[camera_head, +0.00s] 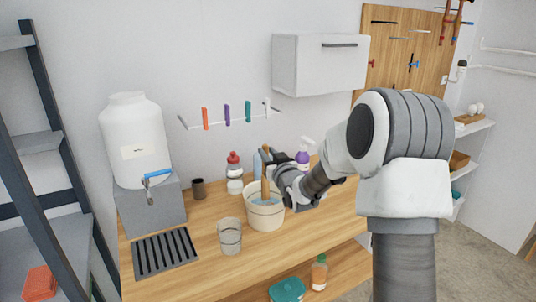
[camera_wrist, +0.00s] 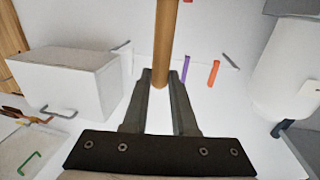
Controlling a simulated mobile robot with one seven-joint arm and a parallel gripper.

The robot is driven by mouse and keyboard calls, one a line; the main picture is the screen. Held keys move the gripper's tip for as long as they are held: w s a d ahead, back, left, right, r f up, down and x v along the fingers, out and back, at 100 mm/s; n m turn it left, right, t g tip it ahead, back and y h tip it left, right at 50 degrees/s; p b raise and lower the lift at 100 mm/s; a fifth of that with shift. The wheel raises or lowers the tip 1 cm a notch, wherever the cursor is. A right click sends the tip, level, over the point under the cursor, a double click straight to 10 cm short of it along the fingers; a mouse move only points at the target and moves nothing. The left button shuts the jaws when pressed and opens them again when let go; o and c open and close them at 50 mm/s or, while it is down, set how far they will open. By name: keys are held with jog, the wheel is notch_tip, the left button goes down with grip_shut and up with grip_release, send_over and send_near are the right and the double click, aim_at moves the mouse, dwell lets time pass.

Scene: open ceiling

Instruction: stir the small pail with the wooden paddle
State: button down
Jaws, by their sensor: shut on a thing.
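The wooden paddle (camera_head: 265,188) stands near upright, its lower end inside the larger cream pail (camera_head: 265,219), which holds something bluish. My gripper (camera_head: 267,158) is above that pail and shut on the paddle's upper part. In the wrist view, the paddle (camera_wrist: 166,45) rises between the fingertips (camera_wrist: 160,80). The paddle's lower end is hidden in the larger pail.
On the wooden bench (camera_head: 200,275) are a drain grate (camera_head: 165,253), a dark cup (camera_head: 199,189), a red-capped bottle (camera_head: 234,178) and a purple-labelled spray bottle (camera_head: 303,157). A white tank (camera_head: 137,150) with a blue-handled tap stands left. A wall cabinet (camera_head: 320,65) hangs above.

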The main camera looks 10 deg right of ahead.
notch_tip(320, 180, down, 7)
jog(key=b, duration=0.6)
jog(key=shift+b, duration=0.4)
